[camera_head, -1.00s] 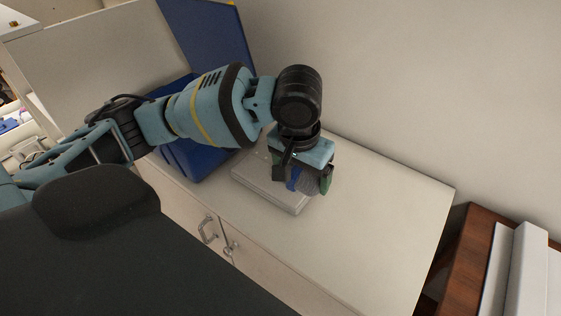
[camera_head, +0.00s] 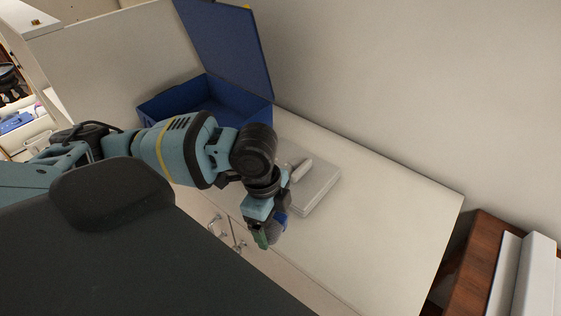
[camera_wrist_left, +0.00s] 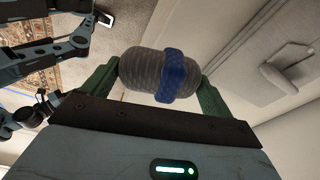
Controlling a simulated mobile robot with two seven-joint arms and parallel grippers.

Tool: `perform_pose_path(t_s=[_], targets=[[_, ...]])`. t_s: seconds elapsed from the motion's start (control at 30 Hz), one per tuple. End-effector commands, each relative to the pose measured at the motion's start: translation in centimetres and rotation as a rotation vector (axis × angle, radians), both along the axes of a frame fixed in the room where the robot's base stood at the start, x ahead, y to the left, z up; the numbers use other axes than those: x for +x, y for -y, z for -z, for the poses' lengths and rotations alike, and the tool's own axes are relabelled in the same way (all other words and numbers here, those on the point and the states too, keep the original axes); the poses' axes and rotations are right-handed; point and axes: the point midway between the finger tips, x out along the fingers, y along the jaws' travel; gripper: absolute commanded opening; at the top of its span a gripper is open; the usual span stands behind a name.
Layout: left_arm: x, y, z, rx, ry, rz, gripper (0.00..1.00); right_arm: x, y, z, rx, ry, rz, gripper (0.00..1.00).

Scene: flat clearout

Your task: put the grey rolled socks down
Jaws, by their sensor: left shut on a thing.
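The grey rolled socks (camera_wrist_left: 140,72) with a blue band around them lie between the two green fingers of my left gripper (camera_wrist_left: 160,85) in the left wrist view. The gripper is shut on them. In the head view my left gripper (camera_head: 270,233) hangs at the front edge of the white cabinet, in front of its doors, and the socks (camera_head: 282,219) are mostly hidden by it. Whether the socks touch anything else cannot be told. My right gripper is not in view.
The white cabinet top (camera_head: 385,205) is clear on its right side. A flat pale case (camera_head: 318,192) lies near its middle with a small light object (camera_head: 301,169) on it. An open blue box (camera_head: 160,107) stands behind left. A brown wooden unit (camera_head: 463,258) is at the right.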

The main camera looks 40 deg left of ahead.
Motion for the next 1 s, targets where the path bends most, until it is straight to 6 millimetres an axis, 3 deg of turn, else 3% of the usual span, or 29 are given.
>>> perform_pose_path(t_s=[0.2,0.53,0.67,1.0], targets=[[-1.7,-0.4,0.8,0.001,0.0,0.212,0.63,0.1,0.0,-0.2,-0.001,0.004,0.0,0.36],[-1.5,-0.3,1.1,0.0,0.002,0.26,0.63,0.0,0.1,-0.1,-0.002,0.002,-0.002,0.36],[0.4,0.6,1.2,-0.003,0.004,0.257,0.63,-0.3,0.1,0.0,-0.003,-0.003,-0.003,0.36],[7.4,3.6,2.0,-0.001,0.001,0.257,0.63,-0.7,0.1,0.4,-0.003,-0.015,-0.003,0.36]])
